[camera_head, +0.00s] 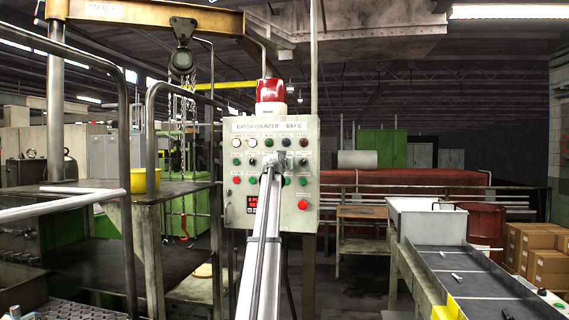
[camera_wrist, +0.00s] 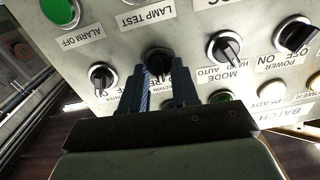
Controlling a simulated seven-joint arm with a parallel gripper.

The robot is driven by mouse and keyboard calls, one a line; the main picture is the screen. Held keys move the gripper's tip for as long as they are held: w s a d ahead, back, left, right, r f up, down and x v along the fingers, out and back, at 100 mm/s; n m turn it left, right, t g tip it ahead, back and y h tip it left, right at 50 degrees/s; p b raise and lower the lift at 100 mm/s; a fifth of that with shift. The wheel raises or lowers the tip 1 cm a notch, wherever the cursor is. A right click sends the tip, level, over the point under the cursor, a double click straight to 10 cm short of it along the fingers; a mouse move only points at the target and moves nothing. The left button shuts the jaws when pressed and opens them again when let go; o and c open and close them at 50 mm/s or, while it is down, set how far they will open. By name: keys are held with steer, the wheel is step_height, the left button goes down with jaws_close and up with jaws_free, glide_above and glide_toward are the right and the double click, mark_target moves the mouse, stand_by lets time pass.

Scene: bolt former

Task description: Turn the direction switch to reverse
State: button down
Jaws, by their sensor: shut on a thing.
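The direction switch (camera_wrist: 158,61) is a black rotary knob in the upper middle of the wrist view. My gripper (camera_wrist: 158,82) is shut on this knob, one dark finger on each side. The fingers hide much of the knob, so I cannot tell which way it points. In the head view my gripper (camera_head: 271,165) is at the middle of the grey control panel (camera_head: 240,200), and my arm covers the knob.
A black knob labelled MODE, HAND, AUTO (camera_wrist: 224,48) sits beside the gripper, another black knob (camera_wrist: 101,76) on the other side. A green button (camera_wrist: 221,97) is close to one finger. A red button (camera_head: 303,204) is at the panel's lower right. A red beacon (camera_head: 271,92) tops the panel.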

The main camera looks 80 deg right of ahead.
steer(key=m, duration=0.5)
steer(key=shift+s, duration=0.1)
stand_by(0.5)
steer(key=c, duration=0.9)
jaws_free()
steer(key=shift+a, duration=0.1)
steer(key=a, duration=1.3)
steer(key=shift+a, duration=0.35)
